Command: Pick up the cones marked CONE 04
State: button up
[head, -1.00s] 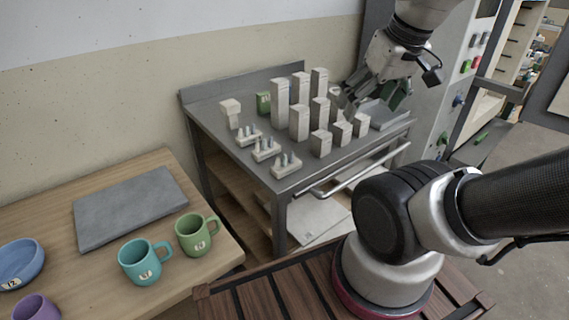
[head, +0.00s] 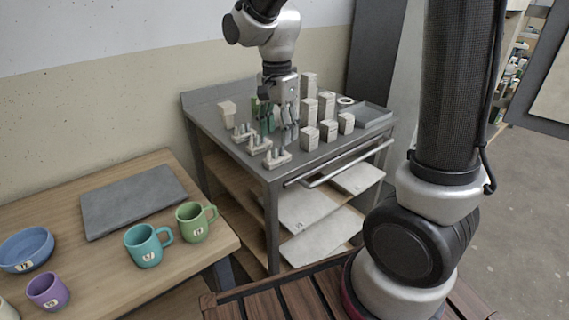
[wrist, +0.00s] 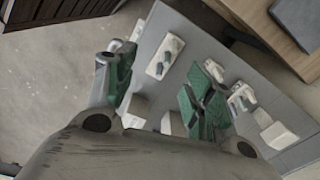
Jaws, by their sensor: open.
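Three small pale cone holders with grey cones upright in them stand in a slanting row on the left front of the metal cart: a back one (head: 242,133), a middle one (head: 258,145) and a front one (head: 277,159). Their marks are too small to read. My gripper (head: 281,134) is open and points down over the cart, close behind and above the front holder. In the wrist view, one holder (wrist: 165,57) shows in the gap between the green-padded fingers, apart from both. The other two (wrist: 214,70) (wrist: 241,97) lie to the right, partly behind a finger.
The metal cart (head: 262,168) also holds several pale posts and blocks (head: 309,100) right of my gripper, a pale stepped piece (head: 227,110) at back left and a grey tray (head: 370,115) at right. A wooden table (head: 110,192) with mugs stands left.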

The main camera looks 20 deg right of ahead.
aim_at(277, 147)
jog(key=shift+w+f+m, duration=0.1)
jog(key=shift+w+m, duration=0.05)
jog(key=shift+m, duration=1.05)
jog(key=shift+f, duration=0.3)
jog(key=f, duration=0.7)
jog(key=shift+w, duration=0.3)
jog(key=c, duration=1.1)
